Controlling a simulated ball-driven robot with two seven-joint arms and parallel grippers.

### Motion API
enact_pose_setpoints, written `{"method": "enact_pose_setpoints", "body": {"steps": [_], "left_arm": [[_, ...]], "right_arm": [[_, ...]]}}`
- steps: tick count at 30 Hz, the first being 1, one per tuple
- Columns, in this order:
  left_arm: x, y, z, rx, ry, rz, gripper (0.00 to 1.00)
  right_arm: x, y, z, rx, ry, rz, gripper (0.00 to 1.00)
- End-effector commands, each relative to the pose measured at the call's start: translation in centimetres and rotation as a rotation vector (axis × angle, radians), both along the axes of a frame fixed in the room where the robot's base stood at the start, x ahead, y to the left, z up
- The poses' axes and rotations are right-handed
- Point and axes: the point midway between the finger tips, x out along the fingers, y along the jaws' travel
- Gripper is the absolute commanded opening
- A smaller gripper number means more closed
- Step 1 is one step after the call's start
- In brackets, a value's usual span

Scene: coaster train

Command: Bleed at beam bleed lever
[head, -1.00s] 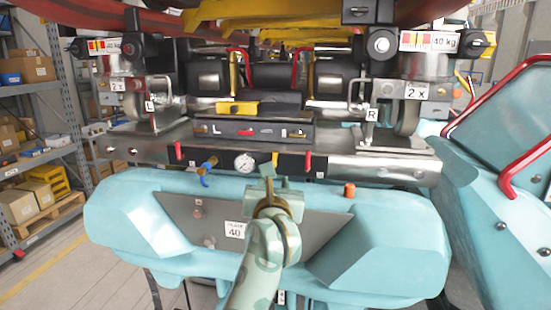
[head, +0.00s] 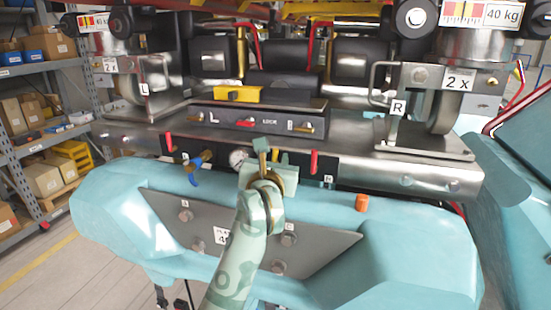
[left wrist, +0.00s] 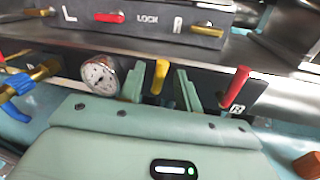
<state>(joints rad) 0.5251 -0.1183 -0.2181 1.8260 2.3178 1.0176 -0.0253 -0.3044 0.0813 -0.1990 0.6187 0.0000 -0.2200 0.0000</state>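A yellow lever (left wrist: 160,76) stands up from the dark strip below the metal beam, between the two fingers of my left gripper (left wrist: 160,88). A narrow gap shows on each side of it, so the fingers look open and around it, not pressed on it. My right gripper is not in view.
A round gauge (left wrist: 100,75) is just left of the fingers, and a red lever (left wrist: 236,87) is to the right. A blue-handled brass valve (head: 196,168) is further left. The lock panel (head: 255,120) overhangs behind. An orange cap (head: 362,202) sits on the teal body.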

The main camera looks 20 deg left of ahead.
Motion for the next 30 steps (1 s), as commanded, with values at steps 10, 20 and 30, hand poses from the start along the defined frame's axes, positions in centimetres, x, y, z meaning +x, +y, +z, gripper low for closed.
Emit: {"method": "enact_pose_setpoints", "body": {"steps": [10, 20, 30], "left_arm": [[0.0, 0.1, 0.0, -0.017, 0.000, 0.000, 0.00], [0.0, 0.4, 0.1, -0.159, 0.004, -0.001, 0.00], [0.0, 0.4, 0.1, -0.157, 0.005, -0.001, 0.34]], "right_arm": [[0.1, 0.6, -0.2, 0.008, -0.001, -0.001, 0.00], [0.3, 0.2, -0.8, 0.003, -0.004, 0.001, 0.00], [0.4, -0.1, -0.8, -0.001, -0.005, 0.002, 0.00]]}}
